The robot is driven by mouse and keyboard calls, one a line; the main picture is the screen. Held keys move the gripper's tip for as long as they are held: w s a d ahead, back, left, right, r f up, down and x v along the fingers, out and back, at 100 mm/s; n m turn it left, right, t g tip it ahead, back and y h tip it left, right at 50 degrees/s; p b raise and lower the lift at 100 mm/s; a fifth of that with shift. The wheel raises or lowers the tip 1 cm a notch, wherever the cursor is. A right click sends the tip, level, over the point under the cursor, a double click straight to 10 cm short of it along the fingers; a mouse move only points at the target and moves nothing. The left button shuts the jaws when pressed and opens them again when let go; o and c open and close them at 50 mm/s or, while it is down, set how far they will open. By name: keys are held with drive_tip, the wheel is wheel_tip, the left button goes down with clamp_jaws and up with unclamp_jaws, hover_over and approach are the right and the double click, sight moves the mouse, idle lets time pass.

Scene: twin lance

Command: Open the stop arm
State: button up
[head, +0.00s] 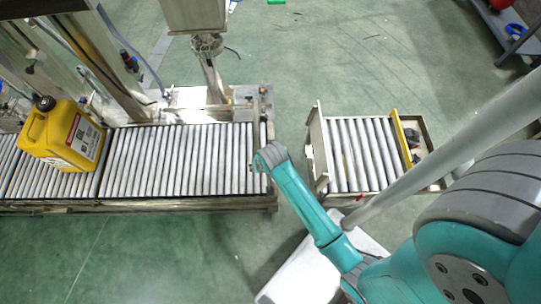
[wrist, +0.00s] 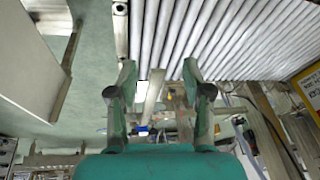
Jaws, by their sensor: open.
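A narrow pale metal bar (wrist: 153,95), which looks like the stop arm, shows between my open fingers in the wrist view, near the end of the rollers. I cannot tell its depth or whether a finger touches it. My gripper (wrist: 157,88) is open, with one teal finger on each side of the bar in the picture. In the head view my teal wrist (head: 270,157) is over the right end of the long roller conveyor (head: 180,160). It hides part of that end, and the fingers cannot be made out there.
A yellow jug (head: 62,136) stands on the conveyor's left part. A short roller unit (head: 358,152) with a yellow rail (head: 400,136) stands at right, across a floor gap. A metal post (head: 213,80) rises behind the conveyor. Green floor (head: 330,60) is clear behind the gap.

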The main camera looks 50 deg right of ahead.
drive_tip(key=s+a+r+n+t, duration=0.1)
drive_tip(key=s+a+n+t, duration=0.1)
drive_tip(key=s, duration=0.7)
drive_tip(key=shift+a+r+t, duration=0.35)
drive_tip(key=shift+a+t, duration=0.35)
drive_tip(key=shift+a, duration=0.55)
drive_tip(key=shift+s, duration=0.1)
